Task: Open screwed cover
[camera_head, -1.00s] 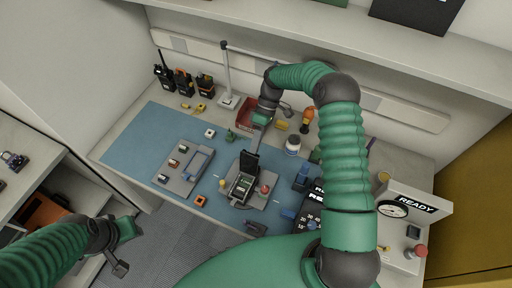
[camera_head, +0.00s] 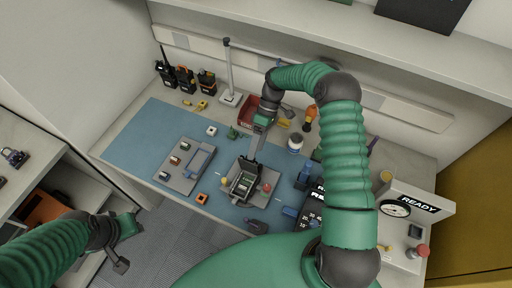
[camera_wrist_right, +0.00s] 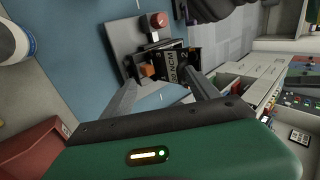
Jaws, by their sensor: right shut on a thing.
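The radio unit (camera_head: 241,188) sits in a grey fixture (camera_head: 262,200) near the mat's front edge, its dark cover (camera_head: 249,167) standing raised at the far side. My right gripper (camera_head: 254,158) reaches down from behind and is shut on the cover. In the right wrist view, the fingers (camera_wrist_right: 163,82) stand on either side of the dark, labelled cover (camera_wrist_right: 180,66); the exact contact is hard to see. My left gripper (camera_head: 124,246) is at lower left, away from the bench, with its fingers apart and empty.
A grey tray (camera_head: 184,183) with small parts lies left of the fixture. A red bin (camera_head: 247,108), a white jar (camera_head: 295,144) and several radios (camera_head: 186,80) stand behind. A READY panel (camera_head: 419,206) is at right. The mat's left part (camera_head: 135,140) is clear.

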